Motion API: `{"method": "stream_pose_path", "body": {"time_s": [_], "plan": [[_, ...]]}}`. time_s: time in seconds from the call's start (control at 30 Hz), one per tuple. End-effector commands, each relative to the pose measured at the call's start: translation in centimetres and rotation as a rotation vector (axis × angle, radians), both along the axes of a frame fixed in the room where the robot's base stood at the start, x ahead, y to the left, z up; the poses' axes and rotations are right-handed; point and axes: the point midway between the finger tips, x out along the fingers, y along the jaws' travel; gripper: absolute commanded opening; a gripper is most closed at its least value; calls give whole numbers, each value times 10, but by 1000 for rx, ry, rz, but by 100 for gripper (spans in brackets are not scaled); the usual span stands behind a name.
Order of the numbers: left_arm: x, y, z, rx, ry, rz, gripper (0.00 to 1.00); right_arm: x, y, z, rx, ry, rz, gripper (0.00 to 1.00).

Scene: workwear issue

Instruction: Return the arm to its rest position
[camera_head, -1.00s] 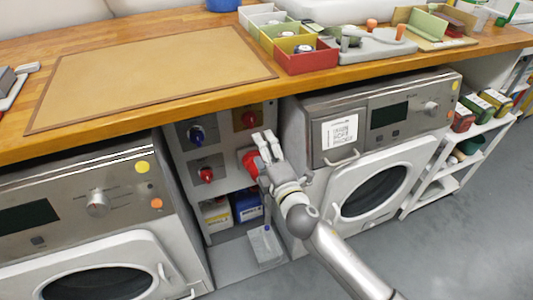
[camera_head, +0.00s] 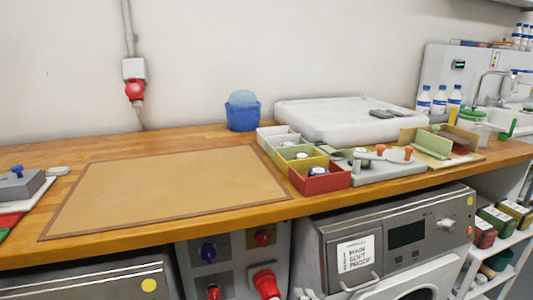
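Neither of my arms nor grippers shows in the head view now. The panel between the two machines is unobstructed, with a large red plug (camera_head: 266,283) in its lower right, a blue knob (camera_head: 208,252) at upper left and a red knob (camera_head: 263,237) at upper right. Another red knob (camera_head: 213,292) sits at the bottom edge. The lower part of the panel is cut off by the frame.
A wooden counter (camera_head: 110,150) carries a brown mat (camera_head: 170,185), a red bin (camera_head: 320,182) among other coloured bins, a blue tub (camera_head: 242,112) and a white tray (camera_head: 350,118). Machines stand under the counter. A shelf (camera_head: 505,250) is at right. The mat is empty.

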Motion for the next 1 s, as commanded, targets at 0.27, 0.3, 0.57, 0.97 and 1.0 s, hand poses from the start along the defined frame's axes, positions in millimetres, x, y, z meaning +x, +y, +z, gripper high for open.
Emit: {"method": "stream_pose_path", "body": {"time_s": [0.27, 0.3, 0.57, 0.97, 1.0], "plan": [[0, 0, 0, 0, 0, 0, 40, -119, -76, -169, 389, 558, -419, 66], [0, 0, 0, 0, 0, 0, 40, -141, -83, -188, 434, 626, -481, 66], [0, 0, 0, 0, 0, 0, 40, -275, -110, -267, 661, 978, -843, 66], [-51, 7, -20, 6, 53, -10, 40, -363, -122, -300, 683, 1107, -965, 66], [-60, 9, -22, 8, 60, -12, 40, -372, -123, -302, 679, 1114, -966, 66]]}}
